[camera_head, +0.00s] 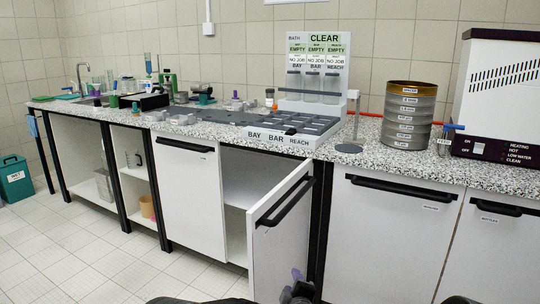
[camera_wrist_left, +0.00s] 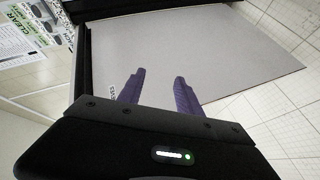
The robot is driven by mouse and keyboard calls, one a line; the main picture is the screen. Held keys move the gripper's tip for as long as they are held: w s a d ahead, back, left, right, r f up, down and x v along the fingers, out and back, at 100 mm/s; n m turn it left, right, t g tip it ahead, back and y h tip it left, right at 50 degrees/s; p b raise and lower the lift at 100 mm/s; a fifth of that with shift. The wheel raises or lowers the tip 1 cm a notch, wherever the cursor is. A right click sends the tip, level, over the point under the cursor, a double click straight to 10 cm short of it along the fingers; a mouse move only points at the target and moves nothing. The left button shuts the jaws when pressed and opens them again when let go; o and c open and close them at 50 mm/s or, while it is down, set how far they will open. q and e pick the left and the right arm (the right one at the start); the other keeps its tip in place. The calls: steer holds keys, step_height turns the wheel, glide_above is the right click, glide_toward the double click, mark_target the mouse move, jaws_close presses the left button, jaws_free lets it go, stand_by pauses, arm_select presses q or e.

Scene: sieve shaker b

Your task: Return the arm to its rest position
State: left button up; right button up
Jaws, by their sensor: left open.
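My left gripper (camera_head: 298,291) shows at the bottom centre of the head view, low in front of an open cabinet door (camera_head: 281,240). In the left wrist view the two purple fingers of the left gripper (camera_wrist_left: 160,90) are apart with nothing between them. Beyond them is the pale face of a door panel (camera_wrist_left: 200,45) with a dark edge; I cannot tell whether the fingers touch it. My right gripper is not in view.
The speckled counter (camera_head: 345,160) holds a sieve stack (camera_head: 408,115), a white sign rack (camera_head: 313,80), a grey tray (camera_head: 300,130) and a white machine (camera_head: 502,90) at the right. The open door juts out into the room.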

arm_select(q)
steer(key=s+a+f+m+g+h, duration=0.1)
steer(key=s+a+f+m, duration=0.1)
steer(key=f, duration=0.3)
steer(key=s+a+f+m+g, duration=0.1)
steer(key=s+a+f+m, duration=0.15)
steer(key=f, duration=0.25)
steer(key=s+a+f+m+g+h, duration=0.1)
steer(key=s+a+f+m+g, duration=0.25)
steer(key=s+f, duration=0.55)
steer(key=s+a+f+m+g+h, duration=0.2)
steer(key=s+a+f+g, duration=0.3)
steer(key=s, duration=0.6)
steer(key=s+f+m+g, duration=0.2)
steer(key=s+f+g, duration=0.15)
steer(key=s, duration=1.35)
step_height(320, 180, up, 18)
steer(key=s+h+p, duration=0.1)
steer(key=p, duration=1.7)
steer(key=shift+s+a+r+m, duration=0.2)
steer(key=shift+s+a+m, duration=0.1)
steer(key=shift+a, duration=0.1)
steer(key=shift+w, duration=0.1)
